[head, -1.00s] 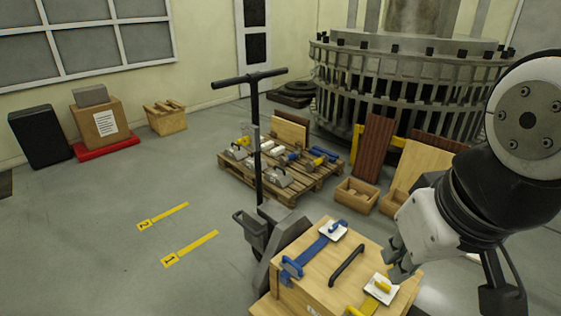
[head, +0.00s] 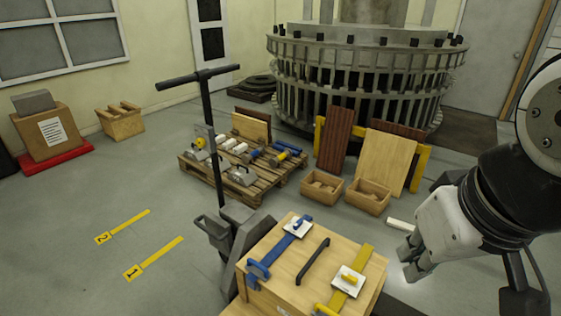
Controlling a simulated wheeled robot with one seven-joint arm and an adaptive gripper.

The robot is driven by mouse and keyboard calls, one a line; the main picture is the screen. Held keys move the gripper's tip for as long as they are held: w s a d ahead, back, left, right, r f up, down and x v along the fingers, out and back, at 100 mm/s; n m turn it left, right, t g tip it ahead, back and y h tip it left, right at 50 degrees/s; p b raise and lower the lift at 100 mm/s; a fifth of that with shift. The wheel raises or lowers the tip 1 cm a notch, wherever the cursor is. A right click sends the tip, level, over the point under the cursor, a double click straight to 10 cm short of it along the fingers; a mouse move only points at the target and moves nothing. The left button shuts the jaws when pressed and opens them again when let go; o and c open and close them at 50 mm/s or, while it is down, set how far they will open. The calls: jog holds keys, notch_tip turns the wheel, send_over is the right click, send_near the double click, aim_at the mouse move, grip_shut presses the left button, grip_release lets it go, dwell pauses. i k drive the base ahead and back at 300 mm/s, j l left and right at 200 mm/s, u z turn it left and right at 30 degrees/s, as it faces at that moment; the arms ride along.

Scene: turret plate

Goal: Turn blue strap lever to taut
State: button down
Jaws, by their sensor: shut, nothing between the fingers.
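The blue strap (head: 281,248) runs across the left part of the wooden crate's top (head: 285,284). Its blue lever (head: 300,222) sits on a white plate (head: 297,231) at the strap's far end. A blue fitting (head: 259,269) is at the near end by the crate's edge. My gripper (head: 411,274) hangs to the right of the crate, apart from the strap and lever. Its fingers look closed together and hold nothing.
A yellow strap (head: 362,262) with its white plate lies on the crate's right side, nearer my gripper. A black handle (head: 300,262) stands between the straps. A cart with an upright T-handle (head: 205,76) is behind left. A loaded pallet (head: 225,181) and small wooden boxes (head: 368,199) lie beyond.

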aim_at(300, 222)
jog(key=k+l+u, duration=0.1)
jog(key=k+l+z, duration=0.1)
jog(key=z, duration=0.3)
jog(key=i+j+z, duration=0.15)
jog(key=j+z, duration=0.6)
jog(key=j, duration=0.15)
jog(key=j+z, duration=0.2)
jog(key=j, duration=1.6)
jog(key=j+z, duration=0.15)
jog(key=j, duration=1.6)
